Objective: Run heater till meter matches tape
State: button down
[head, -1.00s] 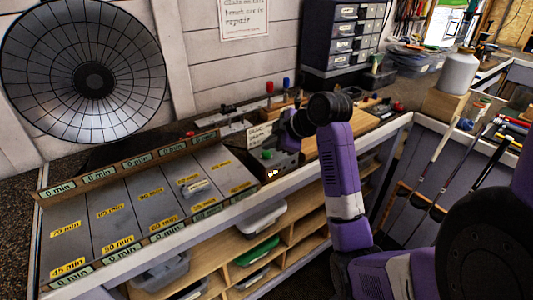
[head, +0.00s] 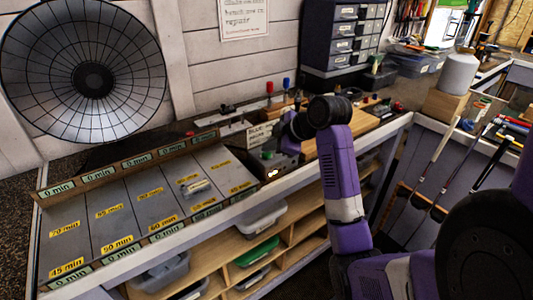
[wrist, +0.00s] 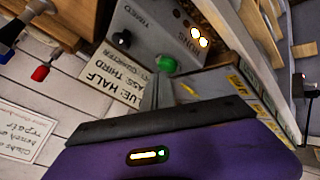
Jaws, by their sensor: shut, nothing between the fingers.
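A large round dark dish with a mesh front (head: 82,70), perhaps the heater, stands against the wall at the left. Below it is a bench of grey panels (head: 125,205) with yellow tape labels (head: 65,231), such as 70 min and 45 min. Green meters reading 0 min (head: 57,188) line its back and front edges. A grey control box (wrist: 190,75) bears a green button (wrist: 165,64), a black knob (wrist: 121,40) and lit lamps (wrist: 199,38). My gripper (wrist: 160,92) is shut and empty, its fingers close to the green button; contact cannot be told.
A small pale object (head: 196,187) lies on one panel. A lettered card (wrist: 110,75) stands beside the control box. Red and blue knobbed levers (head: 270,88) stand behind. Golf clubs (head: 440,155) lean at the right. Bins (head: 255,252) fill the shelves below.

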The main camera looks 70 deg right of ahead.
aim_at(269, 154)
jog(key=shift+f, duration=0.3)
dwell(0.4)
jog(key=shift+r, duration=0.1)
jog(key=shift+r+p, duration=0.75)
jog(key=shift+r, duration=0.1)
jog(key=shift+r, duration=0.1)
notch_tip(269, 154, up, 5)
jog(key=p, duration=0.4)
dwell(0.7)
